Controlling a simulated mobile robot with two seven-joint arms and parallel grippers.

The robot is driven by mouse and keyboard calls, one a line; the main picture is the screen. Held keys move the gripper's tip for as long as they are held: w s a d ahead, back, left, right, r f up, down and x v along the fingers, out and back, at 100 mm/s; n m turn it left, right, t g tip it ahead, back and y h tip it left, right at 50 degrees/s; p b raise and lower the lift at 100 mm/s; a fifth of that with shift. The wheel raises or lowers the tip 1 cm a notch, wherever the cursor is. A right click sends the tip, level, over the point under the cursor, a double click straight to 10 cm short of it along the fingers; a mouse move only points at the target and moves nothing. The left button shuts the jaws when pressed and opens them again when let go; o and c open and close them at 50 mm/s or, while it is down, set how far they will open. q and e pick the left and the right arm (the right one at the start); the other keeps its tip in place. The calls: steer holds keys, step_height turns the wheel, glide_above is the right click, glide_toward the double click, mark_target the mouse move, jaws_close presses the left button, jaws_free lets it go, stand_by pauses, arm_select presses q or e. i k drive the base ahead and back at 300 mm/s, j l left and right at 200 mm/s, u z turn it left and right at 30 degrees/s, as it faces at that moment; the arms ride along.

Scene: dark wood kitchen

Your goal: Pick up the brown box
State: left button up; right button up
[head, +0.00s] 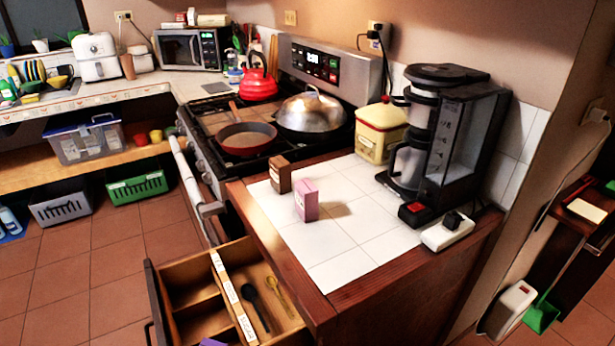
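The brown box (280,175) stands upright on the white tiled counter (345,245), near its left edge beside the stove. A pink box (306,201) stands upright just in front of it and to the right, with a small gap between them. Neither of my grippers shows in the head view, and nothing is touching the brown box.
A coffee maker (446,140), a yellow-and-red canister (381,131) and a power strip (448,232) stand on the counter's right and back. An open drawer (200,297) with utensils juts out at front left. The stove (215,118) holds pans and a red kettle (258,80).

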mark_target(279, 168)
steer(key=k+j+z, duration=0.1)
steer(key=j+z, duration=0.2)
steer(key=k+j+z, duration=0.1)
steer(key=j+z, duration=0.15)
steer(key=j, duration=0.3)
steer(key=k+j, duration=0.1)
steer(key=j, duration=0.2)
steer(key=k+j, duration=0.1)
steer(key=j, duration=0.2)
steer(key=k+j+z, duration=0.1)
steer(key=j, duration=0.15)
steer(key=i+j+u, duration=0.1)
steer(key=j+u, duration=0.2)
steer(key=i+j+u, duration=0.15)
steer(key=j+u, duration=0.15)
steer(key=i+j+u, duration=0.65)
steer(key=i+u, duration=0.15)
steer(key=i+j+z, duration=0.1)
steer(key=i+z, duration=0.15)
steer(key=i, duration=0.35)
steer(key=i+j+z, duration=0.25)
steer(key=i, duration=0.3)
steer(key=i+l+z, duration=0.1)
steer(key=z, duration=0.4)
steer(key=i+z, duration=0.25)
steer(key=z, duration=0.2)
steer(key=i+z, duration=0.15)
steer(key=z, duration=0.35)
